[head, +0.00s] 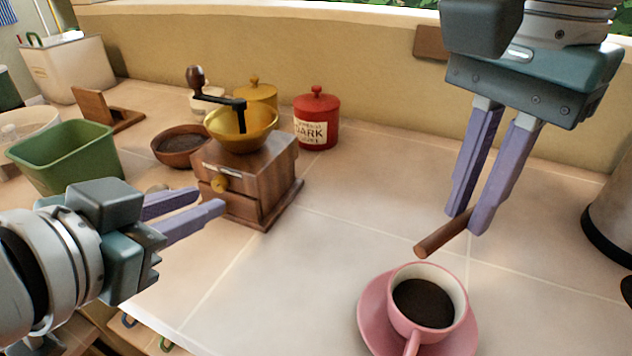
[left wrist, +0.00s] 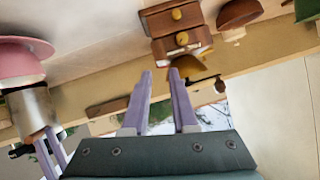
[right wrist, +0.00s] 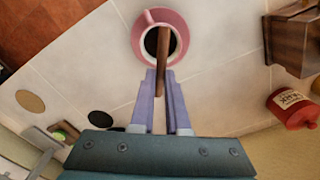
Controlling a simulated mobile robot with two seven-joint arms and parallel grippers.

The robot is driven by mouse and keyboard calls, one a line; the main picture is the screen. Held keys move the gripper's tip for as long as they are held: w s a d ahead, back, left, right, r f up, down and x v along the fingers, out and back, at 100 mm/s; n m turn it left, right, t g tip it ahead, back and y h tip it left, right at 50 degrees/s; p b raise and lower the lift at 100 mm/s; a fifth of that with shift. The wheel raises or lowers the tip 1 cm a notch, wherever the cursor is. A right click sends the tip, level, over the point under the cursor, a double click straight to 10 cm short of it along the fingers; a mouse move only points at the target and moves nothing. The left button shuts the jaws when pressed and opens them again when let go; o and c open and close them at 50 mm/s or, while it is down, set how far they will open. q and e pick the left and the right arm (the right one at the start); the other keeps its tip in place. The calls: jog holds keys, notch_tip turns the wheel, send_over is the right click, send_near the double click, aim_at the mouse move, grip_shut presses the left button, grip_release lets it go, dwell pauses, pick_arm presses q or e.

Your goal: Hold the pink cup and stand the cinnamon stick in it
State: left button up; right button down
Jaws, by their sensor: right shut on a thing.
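The pink cup (head: 428,298) stands upright on a pink saucer (head: 374,318) at the front of the counter, with dark liquid in it. Its handle points to the front. My right gripper (head: 464,222) is shut on the cinnamon stick (head: 440,236), a brown rod held tilted above and behind the cup. The stick's free end is near the cup rim, apart from it in the head view. In the right wrist view the stick (right wrist: 164,48) overlaps the cup opening. My left gripper (head: 208,207) is open and empty, left of the cup near the grinder.
A wooden coffee grinder (head: 243,178) stands at centre-left. A red jar (head: 317,118), a brown bowl (head: 180,146) and a green bin (head: 68,158) stand behind and left. A metal vessel (head: 610,215) is at the right edge. The counter between grinder and saucer is clear.

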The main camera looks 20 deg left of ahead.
pick_arm(q)
jog(key=d+r+m+t+h, duration=0.2)
jog(key=d+m+h, duration=0.4)
jog(key=d+h, duration=0.1)
jog(key=s+d+f+m+g+h, duration=0.5)
jog(key=s+f+g+h, duration=0.1)
jog(key=s+g, duration=0.2)
jog(key=x, duration=1.2)
jog(key=shift+w+a, duration=0.1)
jog(key=shift+w, duration=0.05)
jog(key=shift+c, duration=0.3)
grip_shut()
jog(key=shift+t, duration=0.3)
dwell(0.7)
